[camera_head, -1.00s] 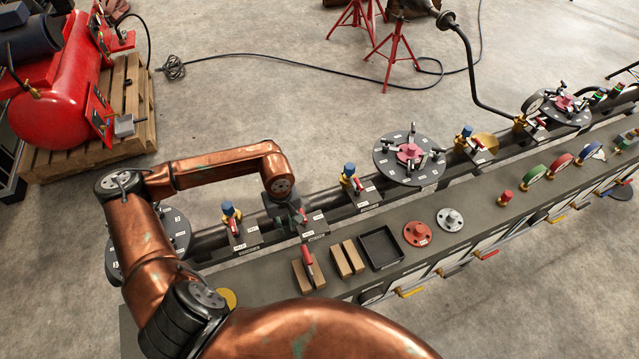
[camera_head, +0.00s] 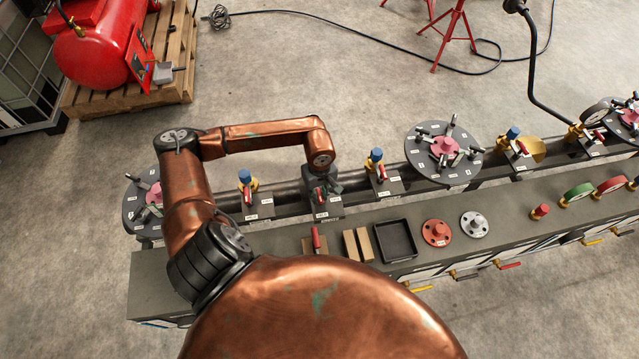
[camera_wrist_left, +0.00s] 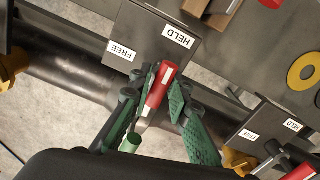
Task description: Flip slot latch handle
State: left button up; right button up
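A red latch handle (camera_wrist_left: 158,86) stands by a dark plate (camera_wrist_left: 150,45) with the labels HELD and FREE in the left wrist view. The handle slants up between the two, its tip below HELD. My left gripper (camera_wrist_left: 162,88) has its green fingers on both sides of the handle, tips close against it, and appears shut on it. In the head view my left gripper (camera_head: 323,188) is small and dark above the labelled plate (camera_head: 327,208); the handle is partly hidden there. My right gripper is not in view.
Similar red-handled plates with blue-topped valves stand to the left (camera_head: 248,188) and right (camera_head: 378,168) along the pipe. A round flange (camera_head: 430,165) lies further right. The grey bench holds wooden blocks (camera_head: 357,244), a black tray (camera_head: 410,252) and a red-handled piece (camera_head: 316,240).

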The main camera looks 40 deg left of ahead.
aim_at(319, 195)
pick_arm(q)
jog(key=n+p, duration=0.3)
jog(key=n, duration=0.1)
jog(key=shift+d+r+p, duration=0.1)
jog(key=shift+r+p, duration=0.2)
jog(key=shift+p, duration=0.1)
jog(key=n+p, duration=0.6)
jog(key=shift+s, duration=0.15)
jog(key=shift+f+n, duration=0.15)
jog(key=shift+n, duration=0.65)
jog(key=n, duration=0.3)
jog(key=shift+f+p, duration=0.1)
jog(key=shift+p, duration=0.3)
jog(key=n+p, duration=0.1)
jog(key=n, duration=0.4)
jog(key=shift+f+m+b, duration=0.25)
jog(key=shift+m+b, duration=0.65)
jog(key=shift+b, duration=0.05)
jog(key=shift+r+m, duration=0.3)
jog(key=shift+m, duration=0.1)
notch_tip(319, 195, up, 7)
jog(key=p, duration=0.4)
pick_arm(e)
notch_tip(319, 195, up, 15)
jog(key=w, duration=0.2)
